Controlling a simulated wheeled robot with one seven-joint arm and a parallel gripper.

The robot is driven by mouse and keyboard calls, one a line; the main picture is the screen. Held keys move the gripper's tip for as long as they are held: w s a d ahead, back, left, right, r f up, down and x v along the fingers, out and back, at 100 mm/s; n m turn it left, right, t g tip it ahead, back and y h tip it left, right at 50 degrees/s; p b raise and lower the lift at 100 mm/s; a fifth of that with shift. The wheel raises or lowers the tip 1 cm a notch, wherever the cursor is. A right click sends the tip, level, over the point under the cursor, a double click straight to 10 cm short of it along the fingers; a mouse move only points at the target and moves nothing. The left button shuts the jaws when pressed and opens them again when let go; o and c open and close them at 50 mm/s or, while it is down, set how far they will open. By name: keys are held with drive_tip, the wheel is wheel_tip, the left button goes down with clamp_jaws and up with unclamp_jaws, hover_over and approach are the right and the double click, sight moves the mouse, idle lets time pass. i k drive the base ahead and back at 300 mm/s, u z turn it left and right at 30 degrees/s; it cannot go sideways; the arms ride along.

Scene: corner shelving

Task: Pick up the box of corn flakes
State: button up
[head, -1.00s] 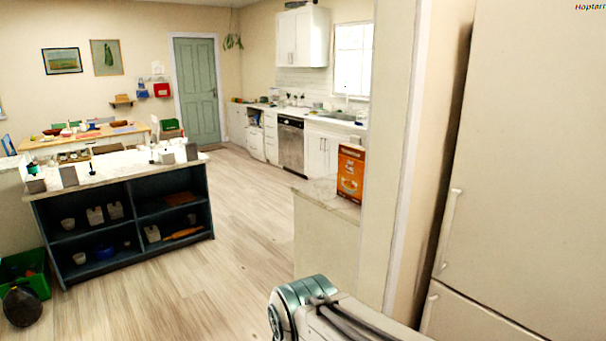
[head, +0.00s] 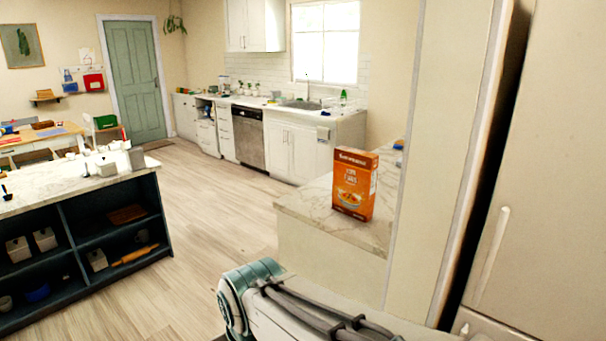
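An orange cereal box (head: 354,184), which looks like the corn flakes, stands upright on a pale marble-topped counter (head: 310,205) right of centre. Its front shows a bowl picture, and the small print is hard to read. My arm comes in from the bottom right, in front of and below the counter. My gripper is outside the picture, so its state does not show.
A tall wall panel and a white fridge (head: 540,200) with a handle close off the right. A dark island shelf (head: 110,235) with a marble top stands at the left. Open wooden floor (head: 205,200) lies between the island and the counter. A small blue item (head: 398,145) lies behind the box.

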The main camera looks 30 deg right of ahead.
sight(355, 173)
drive_tip(key=i, duration=2.6)
drive_tip(key=z, duration=3.05)
